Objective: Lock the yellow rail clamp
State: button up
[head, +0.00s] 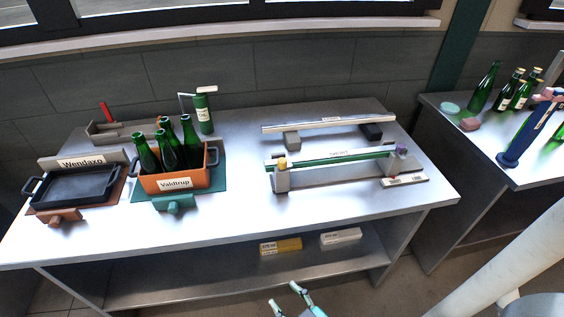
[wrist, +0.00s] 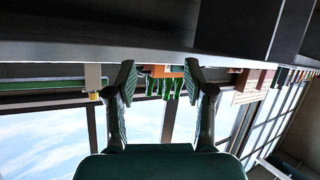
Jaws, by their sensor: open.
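The yellow rail clamp (head: 283,163) is a small yellow knob on a grey block at the left end of the rail (head: 335,154), which carries a green strip. In the wrist view, which looks upside down, the yellow clamp (wrist: 94,96) shows small at the left. Whether its knob is locked is too small to tell. My gripper (head: 283,294) is low in front of the bench, well apart from the clamp and below the bench top. Its fingers are spread and empty, as they also show in the wrist view (wrist: 160,66).
A purple clamp (head: 401,150) sits at the rail's right end. An orange Valdrup crate (head: 178,181) with green bottles and a black Wendaxo tray (head: 82,186) stand at the left. The bench's front edge (head: 230,242) and lower shelf (head: 210,275) lie near my gripper. The bench top's front strip is clear.

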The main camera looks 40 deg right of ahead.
jog(key=w+d+r+m+h, duration=0.1)
jog(key=w+d+r+h, duration=0.15)
jog(key=w, duration=0.55)
jog(key=m+g+h, duration=0.6)
jog(key=m+h, duration=0.1)
jog(key=m, duration=0.4)
send_near(282, 161)
jog(key=x, duration=1)
jog(key=shift+w+d+f, duration=0.1)
jog(key=shift+w+d, duration=0.05)
grip_shut()
